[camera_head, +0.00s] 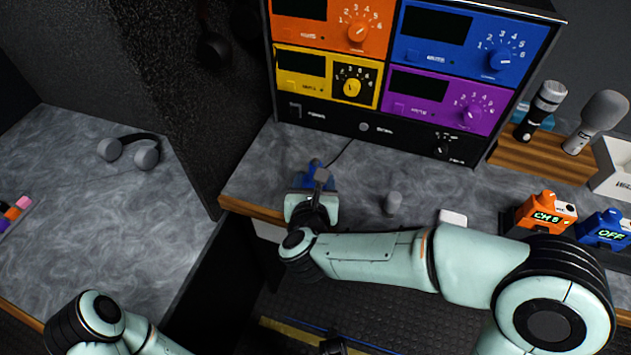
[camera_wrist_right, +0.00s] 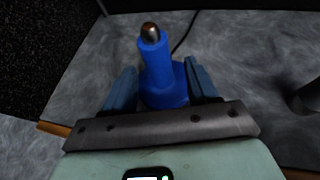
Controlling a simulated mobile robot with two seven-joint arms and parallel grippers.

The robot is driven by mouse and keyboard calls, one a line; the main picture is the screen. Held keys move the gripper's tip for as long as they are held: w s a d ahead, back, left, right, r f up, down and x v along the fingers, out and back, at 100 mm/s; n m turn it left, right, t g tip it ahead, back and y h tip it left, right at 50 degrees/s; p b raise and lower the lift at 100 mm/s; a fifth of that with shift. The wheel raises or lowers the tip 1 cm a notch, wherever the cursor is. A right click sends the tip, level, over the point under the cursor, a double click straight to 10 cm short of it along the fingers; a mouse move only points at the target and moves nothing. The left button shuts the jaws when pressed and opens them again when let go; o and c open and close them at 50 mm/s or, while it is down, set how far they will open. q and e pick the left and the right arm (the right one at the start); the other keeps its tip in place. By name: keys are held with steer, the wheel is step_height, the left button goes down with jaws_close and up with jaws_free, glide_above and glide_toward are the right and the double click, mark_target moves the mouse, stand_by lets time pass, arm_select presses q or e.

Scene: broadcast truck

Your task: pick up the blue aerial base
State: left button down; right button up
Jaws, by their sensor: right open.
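The blue aerial base (camera_head: 314,168) stands upright on the grey marbled counter near its front left corner, partly hidden by my right gripper in the head view. In the right wrist view the blue aerial base (camera_wrist_right: 160,75) has a wide foot, a narrower stem and a metallic tip, with a dark cable running behind it. My right gripper (camera_head: 319,182) is open at the base. In the wrist view its two fingers (camera_wrist_right: 160,88) lie on either side of the foot, with a small gap visible at the left.
A rack (camera_head: 400,70) of coloured dial panels stands behind the base. A small grey knob-like object (camera_head: 393,202) is to the right on the counter. Microphones stand in a wooden holder (camera_head: 540,156) further right. Grey headphones (camera_head: 130,150) lie on the left counter.

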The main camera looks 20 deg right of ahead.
steer(key=x, duration=0.3)
steer(key=shift+w+d+f, duration=0.1)
steer(key=shift+f, duration=0.15)
steer(key=shift+r, duration=0.1)
jaws_close()
